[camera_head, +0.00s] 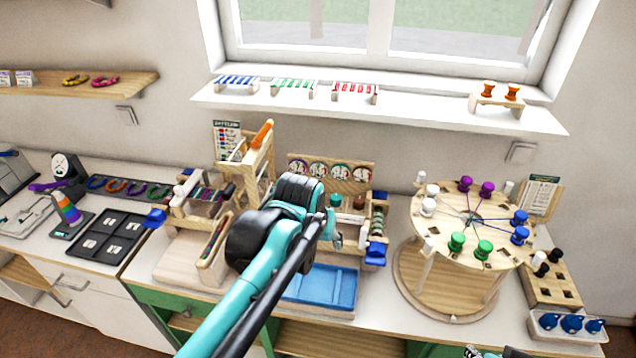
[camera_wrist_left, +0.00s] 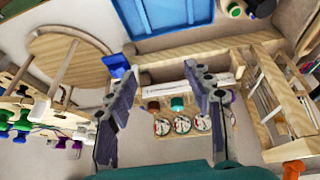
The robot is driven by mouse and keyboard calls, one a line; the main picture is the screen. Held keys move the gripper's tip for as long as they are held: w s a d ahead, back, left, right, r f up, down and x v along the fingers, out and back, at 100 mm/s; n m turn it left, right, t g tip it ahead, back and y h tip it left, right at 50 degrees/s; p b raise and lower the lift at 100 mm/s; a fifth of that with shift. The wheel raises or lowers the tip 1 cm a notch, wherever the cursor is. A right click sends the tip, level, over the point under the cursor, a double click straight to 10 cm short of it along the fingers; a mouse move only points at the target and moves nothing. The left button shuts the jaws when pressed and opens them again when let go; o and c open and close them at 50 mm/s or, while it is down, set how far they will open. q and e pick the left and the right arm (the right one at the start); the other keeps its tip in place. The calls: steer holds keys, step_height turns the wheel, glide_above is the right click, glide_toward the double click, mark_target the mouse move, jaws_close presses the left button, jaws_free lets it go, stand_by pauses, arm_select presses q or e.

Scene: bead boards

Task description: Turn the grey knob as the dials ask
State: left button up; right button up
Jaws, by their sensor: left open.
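The dial panel (camera_head: 345,171) stands at the back of the bench and carries a row of round dials; it also shows in the left wrist view (camera_wrist_left: 182,125). A brown knob (camera_head: 359,202) and a teal-green knob (camera_head: 335,200) stand in front of it. I cannot make out the grey knob; my left gripper covers part of that row. My left gripper (camera_head: 300,192) is over the bench before the panel. In the left wrist view my left gripper (camera_wrist_left: 158,74) is open, with nothing between its fingers and the knobs and dials beyond them.
A blue tray (camera_head: 328,284) lies in front. A wooden frame with an orange-handled piece (camera_head: 262,135) stands left of the gripper. A rack with blue ends (camera_head: 376,254) is close on the right, then a round pegged table (camera_head: 470,215). A black tray (camera_head: 105,238) lies far left.

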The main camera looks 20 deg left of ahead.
arm_select(q)
steer(key=w+a+n+g+p, duration=0.1)
steer(key=w+a+p, duration=0.1)
steer(key=w+a, duration=0.2)
steer(key=w+a+r+n+g+p, duration=0.1)
steer(key=w+a+n+g+p, duration=0.1)
steer(key=w, duration=0.8)
steer(key=w+a+n+g+p, duration=0.1)
steer(key=w+a+n+p, duration=0.1)
steer(key=w+a, duration=0.3)
steer(key=shift+w+a+r+g+p, duration=0.2)
steer(key=shift+w+p, duration=0.15)
steer(key=shift+w, duration=0.25)
steer(key=shift+w+a+r+g+p, duration=0.2)
steer(key=shift+w+p, duration=0.1)
steer(key=shift+w, duration=0.25)
steer(key=shift+w+a+f, duration=0.15)
steer(key=shift+f, duration=0.45)
step_height(320, 180, down, 7)
steer(key=shift+f+b, duration=0.15)
steer(key=shift+b, duration=0.75)
steer(key=c, duration=1.2)
